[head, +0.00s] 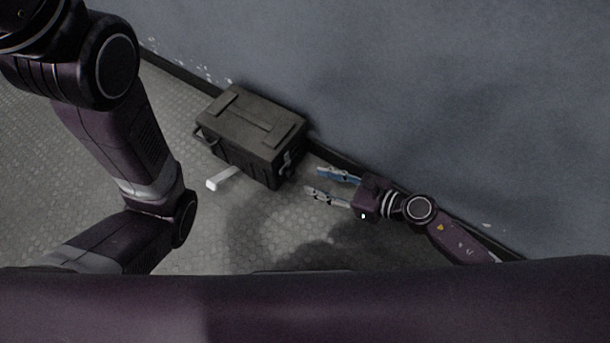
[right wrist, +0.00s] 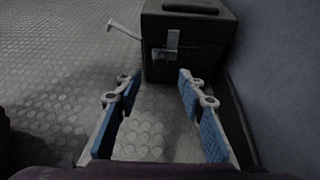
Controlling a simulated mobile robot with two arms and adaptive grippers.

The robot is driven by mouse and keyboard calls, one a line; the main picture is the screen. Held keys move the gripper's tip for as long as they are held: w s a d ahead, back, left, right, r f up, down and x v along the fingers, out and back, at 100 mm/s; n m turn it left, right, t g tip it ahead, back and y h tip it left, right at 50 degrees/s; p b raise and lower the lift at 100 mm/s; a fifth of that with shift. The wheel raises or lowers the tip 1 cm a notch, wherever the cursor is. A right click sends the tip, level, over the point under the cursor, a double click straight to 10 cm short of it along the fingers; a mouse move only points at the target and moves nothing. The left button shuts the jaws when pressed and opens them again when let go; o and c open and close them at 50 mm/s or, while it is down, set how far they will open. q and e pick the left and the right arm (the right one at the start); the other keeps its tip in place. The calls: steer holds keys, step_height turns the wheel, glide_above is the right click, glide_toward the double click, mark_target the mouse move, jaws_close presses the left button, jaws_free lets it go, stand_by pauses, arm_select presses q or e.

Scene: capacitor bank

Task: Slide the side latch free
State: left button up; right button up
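The dark box (head: 250,128) stands on the floor against the wall, its lid closed. It also shows in the right wrist view (right wrist: 205,30). The side latch (head: 286,162) is a grey metal piece on the box's right side. In the right wrist view the latch (right wrist: 170,45) is ahead of and between my fingers, on the box's facing side. My right gripper (head: 322,184) is open and empty, just right of the box, apart from the latch. Its two blue-padded fingers (right wrist: 158,92) are spread wide in the right wrist view. My left gripper is not in view.
A pale bar-like piece (head: 222,179) sticks out beside the box's front; it also shows in the right wrist view (right wrist: 123,29). A handle (head: 206,137) is on the box's left side. The wall (head: 440,90) runs close behind the box and right gripper. Textured floor (head: 225,222) in front is clear.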

steer(key=shift+v, duration=1.7)
